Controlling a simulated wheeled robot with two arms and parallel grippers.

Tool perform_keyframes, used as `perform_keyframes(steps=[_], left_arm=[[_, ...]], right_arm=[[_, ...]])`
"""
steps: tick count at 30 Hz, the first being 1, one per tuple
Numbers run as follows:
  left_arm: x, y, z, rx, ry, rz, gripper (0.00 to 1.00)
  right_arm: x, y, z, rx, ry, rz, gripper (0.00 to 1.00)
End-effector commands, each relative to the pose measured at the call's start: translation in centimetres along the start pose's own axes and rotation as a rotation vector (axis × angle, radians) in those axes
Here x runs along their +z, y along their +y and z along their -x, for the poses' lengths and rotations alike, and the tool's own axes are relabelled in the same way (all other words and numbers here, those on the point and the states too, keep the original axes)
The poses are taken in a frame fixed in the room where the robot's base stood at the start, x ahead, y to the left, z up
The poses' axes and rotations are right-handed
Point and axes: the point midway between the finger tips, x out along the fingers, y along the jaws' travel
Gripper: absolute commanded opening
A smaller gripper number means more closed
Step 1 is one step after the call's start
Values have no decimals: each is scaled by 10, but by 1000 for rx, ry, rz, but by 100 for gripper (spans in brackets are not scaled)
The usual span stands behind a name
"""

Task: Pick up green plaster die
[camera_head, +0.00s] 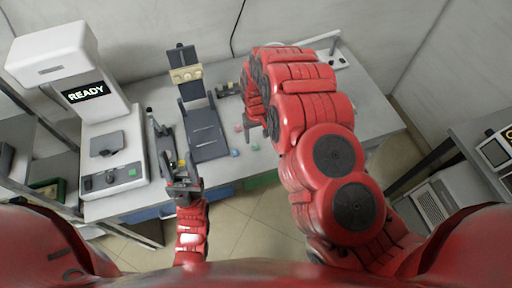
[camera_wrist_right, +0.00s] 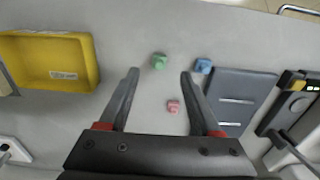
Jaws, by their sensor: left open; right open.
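The green die (camera_wrist_right: 159,62) lies on the grey table in the right wrist view, ahead of my right gripper (camera_wrist_right: 158,74) and between the lines of its two fingers. It also shows as a small green spot near the table's front edge in the head view (camera_head: 255,147). My right gripper is open and empty above the table; in the head view its own arm largely covers it. My left gripper (camera_head: 182,176) is open near the table's front edge, to the left of the dice.
A blue die (camera_wrist_right: 203,66) lies right of the green one, and a pink die (camera_wrist_right: 173,106) lies between the right fingers. A yellow bin (camera_wrist_right: 88,62) stands left. A dark grey stand (camera_head: 208,135) is beside the dice. A white machine reading READY (camera_head: 70,75) stands far left.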

Motion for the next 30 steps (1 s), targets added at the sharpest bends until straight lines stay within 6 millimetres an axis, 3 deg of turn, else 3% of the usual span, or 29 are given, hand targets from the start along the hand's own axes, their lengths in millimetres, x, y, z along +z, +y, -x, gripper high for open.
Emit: perform_keyframes(steps=[3, 8, 21, 30], left_arm=[[0, 0, 0, 0, 0, 0, 50], [0, 0, -2, 0, 0, 0, 50], [-4, -1, -24, 0, 0, 0, 50], [-4, -1, -26, 0, 0, 0, 50]], right_arm=[[2, 1, -16, 2, -6, -1, 65], [0, 0, -20, 1, -1, 0, 65], [-3, 2, -60, 3, -3, -1, 65], [-3, 1, -72, 0, -4, 0, 65]])
